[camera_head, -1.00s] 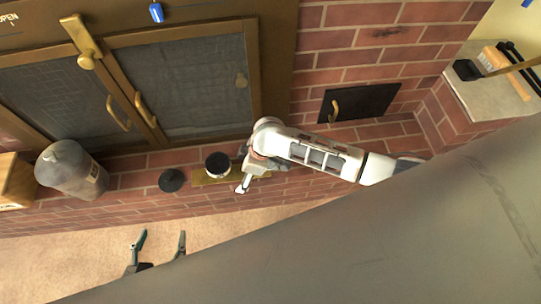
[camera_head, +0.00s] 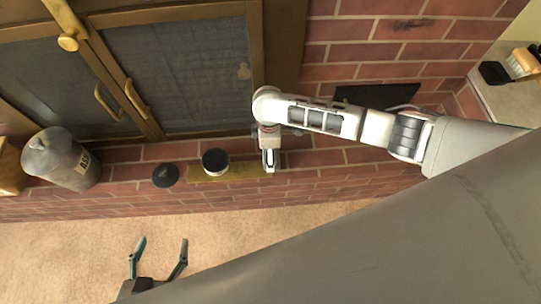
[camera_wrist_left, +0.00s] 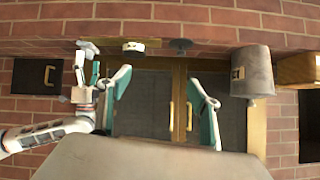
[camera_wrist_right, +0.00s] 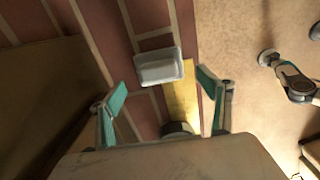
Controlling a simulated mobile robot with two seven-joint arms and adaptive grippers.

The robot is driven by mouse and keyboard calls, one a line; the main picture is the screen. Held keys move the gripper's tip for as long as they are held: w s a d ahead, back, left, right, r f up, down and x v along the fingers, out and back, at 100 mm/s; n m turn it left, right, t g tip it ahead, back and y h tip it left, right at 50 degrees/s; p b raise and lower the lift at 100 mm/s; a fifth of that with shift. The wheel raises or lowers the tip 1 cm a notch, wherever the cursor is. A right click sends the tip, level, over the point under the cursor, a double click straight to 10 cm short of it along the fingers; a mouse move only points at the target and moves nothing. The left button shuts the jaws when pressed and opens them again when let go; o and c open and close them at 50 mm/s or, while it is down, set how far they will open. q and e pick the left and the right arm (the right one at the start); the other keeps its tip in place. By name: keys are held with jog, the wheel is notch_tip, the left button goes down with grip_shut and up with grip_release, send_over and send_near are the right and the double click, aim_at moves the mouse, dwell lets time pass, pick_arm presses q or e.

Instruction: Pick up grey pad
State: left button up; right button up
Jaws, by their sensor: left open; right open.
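A light grey rectangular pad (camera_wrist_right: 160,69) with a raised rim lies by the brick ledge in the right wrist view, beside a brass-coloured plate. My right gripper (camera_wrist_right: 161,79) is open, its two teal-lined fingers on either side of the pad in the picture and apart from it. In the head view my right gripper (camera_head: 269,158) is above the right end of the brass plate (camera_head: 228,174); I cannot make out the pad there. My left gripper (camera_head: 161,243) is open and empty over the carpet, its fingers pointing toward the brick ledge.
On the ledge stand a white-and-black jar (camera_head: 215,161), a black disc (camera_head: 165,175) and a grey ash bin (camera_head: 62,158). Behind them are glass fireplace doors (camera_head: 178,75). A stone counter (camera_head: 503,105) is at the right. The carpet (camera_head: 60,255) is mostly clear.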

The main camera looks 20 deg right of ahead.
jog(key=f, duration=0.1)
jog(key=f+b, duration=0.1)
jog(key=f, duration=0.2)
jog(key=shift+s+d, duration=0.1)
jog(key=shift+s, duration=0.25)
jog(key=shift+w+f+b, duration=0.1)
jog(key=shift+w+b, duration=0.15)
jog(key=shift+b, duration=0.05)
jog(key=shift+w, duration=0.1)
jog(key=shift+r, duration=0.2)
jog(key=c, duration=1.2)
pick_arm(q)
jog(key=shift+w+d+r+h, duration=0.15)
jog(key=shift+d, duration=0.35)
jog(key=shift+w+d+r+h, duration=0.1)
jog(key=shift+d+r+h, duration=0.05)
jog(key=shift+d, duration=0.35)
pick_arm(e)
jog(key=shift+c, duration=0.2)
